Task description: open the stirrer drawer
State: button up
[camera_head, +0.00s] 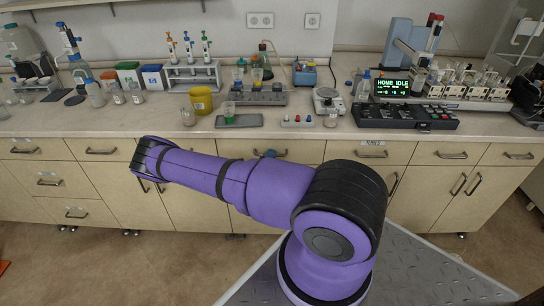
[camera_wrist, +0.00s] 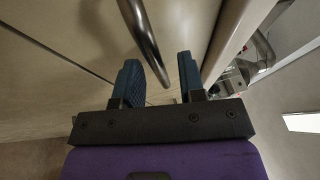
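A drawer with a pale wood front (camera_head: 307,152) lies under the worktop, below the stirrer; my purple arm hides its lower part. Its curved metal handle (camera_wrist: 142,35) enters from the top of the wrist view and reaches visually between my fingers. My gripper (camera_wrist: 158,70) is open, with two blue pads apart, one on each side of the bar's lower end. I cannot tell whether either pad touches the bar. In the head view a small blue part (camera_head: 268,153) shows at the drawer handle, just above my arm; most of my gripper is hidden there. The drawer looks shut.
The worktop (camera_head: 290,133) overhangs the drawers; its edge (camera_wrist: 228,40) runs close to the right finger in the wrist view. Other handled drawers flank this one.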

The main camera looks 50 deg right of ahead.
jog(key=shift+w+d+r, duration=0.15)
jog(key=shift+w+d, duration=0.05)
jog(key=shift+d, duration=0.4)
grip_shut()
jog(key=shift+a, duration=0.1)
